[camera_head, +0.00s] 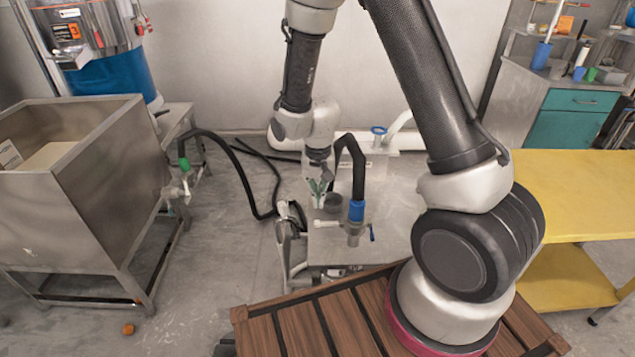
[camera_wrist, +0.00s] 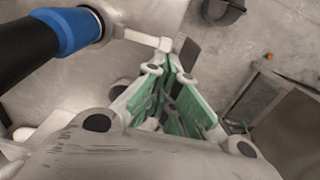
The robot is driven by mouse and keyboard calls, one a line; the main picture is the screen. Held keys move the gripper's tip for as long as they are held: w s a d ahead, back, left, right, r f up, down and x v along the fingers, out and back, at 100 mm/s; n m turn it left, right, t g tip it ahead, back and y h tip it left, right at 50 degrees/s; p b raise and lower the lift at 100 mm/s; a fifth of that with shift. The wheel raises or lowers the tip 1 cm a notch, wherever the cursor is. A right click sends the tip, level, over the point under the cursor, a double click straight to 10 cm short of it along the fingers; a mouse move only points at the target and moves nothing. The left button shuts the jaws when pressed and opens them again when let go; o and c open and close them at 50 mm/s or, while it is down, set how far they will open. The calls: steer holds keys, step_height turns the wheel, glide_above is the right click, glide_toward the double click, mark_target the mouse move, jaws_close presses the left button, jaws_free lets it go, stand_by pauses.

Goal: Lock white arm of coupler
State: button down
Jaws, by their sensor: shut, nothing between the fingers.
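The coupler (camera_head: 354,231) sits under the blue collar (camera_head: 356,210) of a black hose, at the grey table's front part. Its white arm (camera_head: 326,223) sticks out to the left, and a blue arm (camera_head: 372,233) shows on its right side. In the wrist view the white arm (camera_wrist: 141,38) runs from the metal coupler ring at upper left toward my fingertips. My gripper (camera_head: 319,190) points down just behind and left of the coupler. Its green-padded fingers (camera_wrist: 172,66) are shut and empty, close to the white arm's end. I cannot tell whether they touch it.
The grey table (camera_head: 395,205) carries a dark round cup (camera_head: 333,203) beside my gripper. A steel hopper (camera_head: 105,185) stands left, with a green-collared valve (camera_head: 183,166) and black hose. A yellow table (camera_head: 585,195) stands right.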

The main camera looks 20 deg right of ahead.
mark_target(327, 224)
step_height(327, 224, down, 6)
steer(key=shift+r, duration=0.1)
